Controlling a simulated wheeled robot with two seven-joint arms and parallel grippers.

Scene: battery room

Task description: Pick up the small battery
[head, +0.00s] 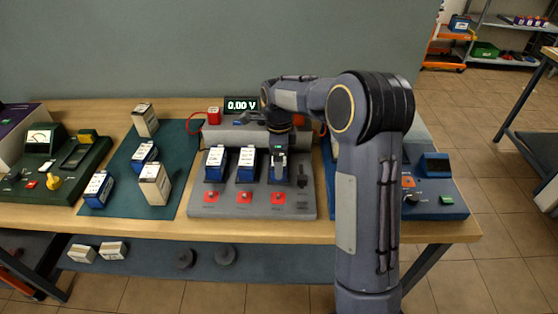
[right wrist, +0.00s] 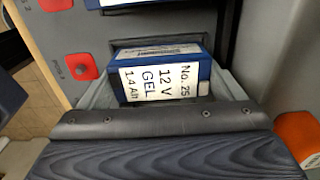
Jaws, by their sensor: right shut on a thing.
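In the right wrist view, a small blue battery (right wrist: 160,75) with a white label reading No. 25, 12 V, GEL, 1.4 Ah sits in a grey bay. My right gripper (head: 279,155) reaches down from above at the rightmost bay of the grey test panel (head: 228,207) and is shut on this battery. In the head view the arm and gripper hide most of it. Two other blue batteries with white tops stand in the left bay (head: 215,163) and middle bay (head: 247,164). My left gripper is not in view.
The panel has red buttons and a display (head: 241,105) reading 0.00 V. Several blue and beige batteries stand on a green mat (head: 122,200) at the left. A green device (head: 62,160) is farther left, a blue device (head: 445,190) to the right. My right arm covers the space between.

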